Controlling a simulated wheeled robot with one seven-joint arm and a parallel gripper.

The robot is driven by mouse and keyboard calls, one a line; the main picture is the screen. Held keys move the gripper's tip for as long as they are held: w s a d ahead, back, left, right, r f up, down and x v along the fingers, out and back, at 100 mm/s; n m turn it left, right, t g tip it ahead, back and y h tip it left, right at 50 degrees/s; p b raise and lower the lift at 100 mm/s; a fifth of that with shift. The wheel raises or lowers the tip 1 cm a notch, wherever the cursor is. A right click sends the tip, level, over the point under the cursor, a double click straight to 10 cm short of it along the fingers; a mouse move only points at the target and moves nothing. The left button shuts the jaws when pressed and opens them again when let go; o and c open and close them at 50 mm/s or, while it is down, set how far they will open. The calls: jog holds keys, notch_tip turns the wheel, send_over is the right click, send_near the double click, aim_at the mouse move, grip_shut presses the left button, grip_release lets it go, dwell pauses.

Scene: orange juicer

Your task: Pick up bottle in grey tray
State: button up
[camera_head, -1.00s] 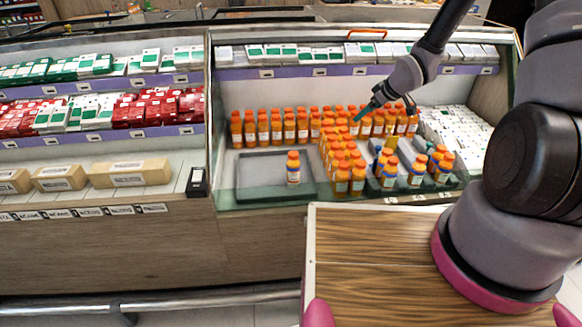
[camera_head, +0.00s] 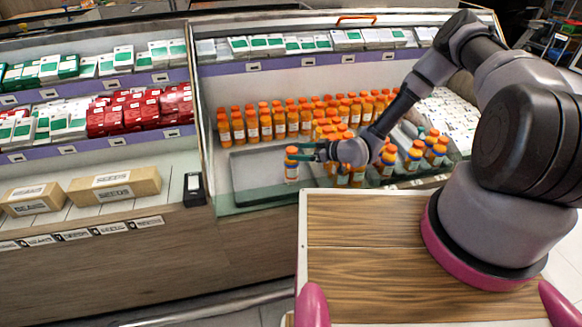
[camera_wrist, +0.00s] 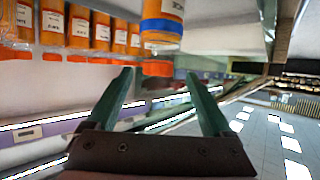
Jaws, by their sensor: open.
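The bottle (camera_head: 291,168), orange with a white label and orange cap, stands upright in the grey tray (camera_head: 252,178), near its right side. In the wrist view, which looks upside down, the bottle (camera_wrist: 162,28) shows at the top with a blue band near its cap. My gripper (camera_head: 305,151) is open, its teal fingers reaching leftward at the height of the bottle's cap. In the wrist view my gripper (camera_wrist: 161,76) has its two fingers apart, with the cap lying in line with the gap between them. I cannot tell whether they touch it. Nothing is held.
Rows of similar orange bottles (camera_head: 265,123) stand behind the tray. More bottles (camera_head: 415,155) stand to the right, beneath and beside my arm. A glass front edge (camera_head: 250,207) runs before the tray. The left part of the tray is clear.

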jog(key=x, duration=0.7)
jog(key=shift+w+f, duration=0.15)
grip_shut()
jog(key=shift+a, duration=0.1)
dwell(1.1)
